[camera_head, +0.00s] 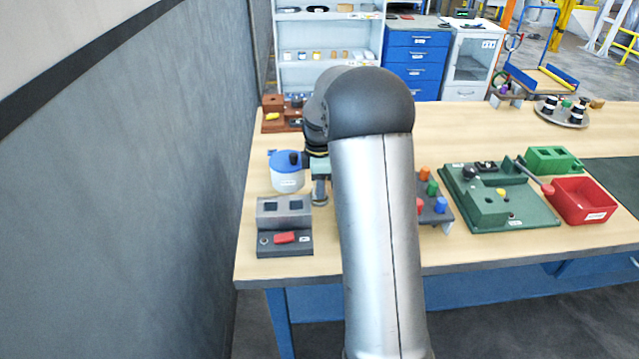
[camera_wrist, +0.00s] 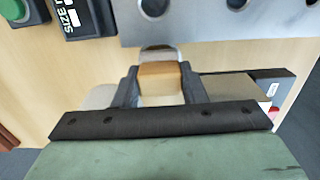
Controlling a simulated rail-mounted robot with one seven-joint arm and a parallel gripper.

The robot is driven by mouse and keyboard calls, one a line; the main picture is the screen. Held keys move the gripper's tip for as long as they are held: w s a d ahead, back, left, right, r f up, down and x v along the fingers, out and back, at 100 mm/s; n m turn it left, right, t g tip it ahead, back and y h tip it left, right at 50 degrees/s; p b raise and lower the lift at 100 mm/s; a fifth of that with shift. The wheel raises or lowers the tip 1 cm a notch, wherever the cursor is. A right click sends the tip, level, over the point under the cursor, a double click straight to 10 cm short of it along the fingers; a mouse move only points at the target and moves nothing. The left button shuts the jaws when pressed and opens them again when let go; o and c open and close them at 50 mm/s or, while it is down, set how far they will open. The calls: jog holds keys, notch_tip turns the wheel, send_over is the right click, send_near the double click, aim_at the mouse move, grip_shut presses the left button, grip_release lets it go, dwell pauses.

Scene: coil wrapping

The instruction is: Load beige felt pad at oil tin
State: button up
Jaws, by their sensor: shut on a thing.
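In the wrist view, my gripper (camera_wrist: 160,88) is shut on a tan block-like piece (camera_wrist: 161,80), which looks like the beige felt pad. A rounded metal edge shows just beyond it. In the head view, my gripper (camera_head: 320,187) is low over the table, mostly hidden by my arm, and the pad cannot be made out. A round white tin with a blue top and dark knob (camera_head: 287,180), likely the oil tin, stands just left of my gripper. I cannot tell whether they touch.
A grey block fixture with a red part (camera_head: 284,222) stands in front of the tin. Right of my arm are a rack of coloured pegs (camera_head: 437,205), a green fixture (camera_head: 490,212) and a red bin (camera_head: 581,203). The wall is close on the left.

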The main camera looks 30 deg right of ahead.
jog(key=shift+f+b, duration=0.3)
jog(key=shift+f, duration=0.3)
dwell(1.1)
jog(key=shift+r+p, duration=2.45)
jog(key=shift+r, duration=1.15)
